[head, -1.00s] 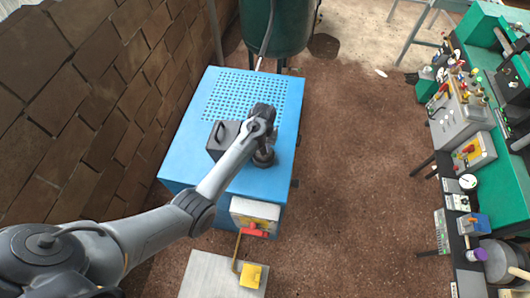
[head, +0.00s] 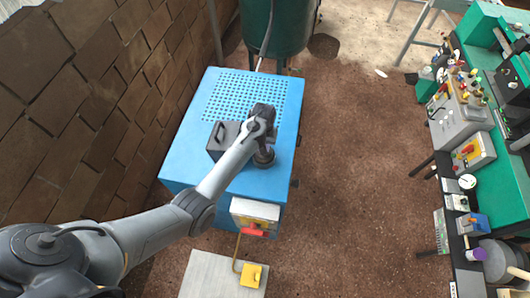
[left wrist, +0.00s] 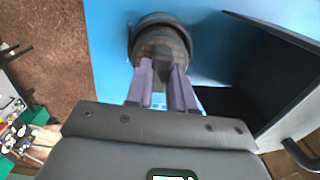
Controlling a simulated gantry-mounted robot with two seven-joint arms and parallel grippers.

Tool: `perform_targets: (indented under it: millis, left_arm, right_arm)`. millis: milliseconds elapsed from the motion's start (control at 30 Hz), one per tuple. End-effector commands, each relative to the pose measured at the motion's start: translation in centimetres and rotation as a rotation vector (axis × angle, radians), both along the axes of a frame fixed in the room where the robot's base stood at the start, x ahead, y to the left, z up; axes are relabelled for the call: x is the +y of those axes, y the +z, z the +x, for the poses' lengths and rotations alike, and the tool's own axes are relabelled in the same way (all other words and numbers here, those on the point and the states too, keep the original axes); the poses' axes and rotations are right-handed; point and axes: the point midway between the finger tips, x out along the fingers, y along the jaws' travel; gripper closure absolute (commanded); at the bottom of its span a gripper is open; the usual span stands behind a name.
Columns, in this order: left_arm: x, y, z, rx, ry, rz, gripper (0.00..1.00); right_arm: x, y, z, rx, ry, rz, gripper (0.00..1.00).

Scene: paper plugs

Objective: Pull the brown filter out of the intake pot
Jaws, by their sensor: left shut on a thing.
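The intake pot (head: 264,160) is a dark round fitting on the blue machine top, mostly under my gripper in the head view. In the left wrist view the pot's dark rim (left wrist: 152,20) surrounds the brown filter (left wrist: 160,44), a short ribbed cylinder. My left gripper (left wrist: 162,70) has its purple fingers shut on the near side of the filter. How deep the filter sits in the pot cannot be told. In the head view my left gripper (head: 266,142) is over the pot and the filter is hidden. My right gripper is not in view.
A dark box with a handle (head: 220,137) stands on the blue machine (head: 185,150), close beside my left gripper. A green tank (head: 275,25) is behind. A brick wall is on the left, and a cluttered green bench (head: 495,140) on the right. The floor between is clear.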

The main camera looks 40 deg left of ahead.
Motion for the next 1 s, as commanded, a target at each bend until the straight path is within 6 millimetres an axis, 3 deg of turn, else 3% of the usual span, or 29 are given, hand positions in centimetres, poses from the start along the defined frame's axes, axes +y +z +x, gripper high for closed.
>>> perform_targets:
  millis: [1000]
  left_arm:
    - [-0.01, 0.77, 0.03, 0.000, 0.000, 0.000, 1.00]
  right_arm:
    - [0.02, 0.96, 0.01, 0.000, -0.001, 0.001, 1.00]
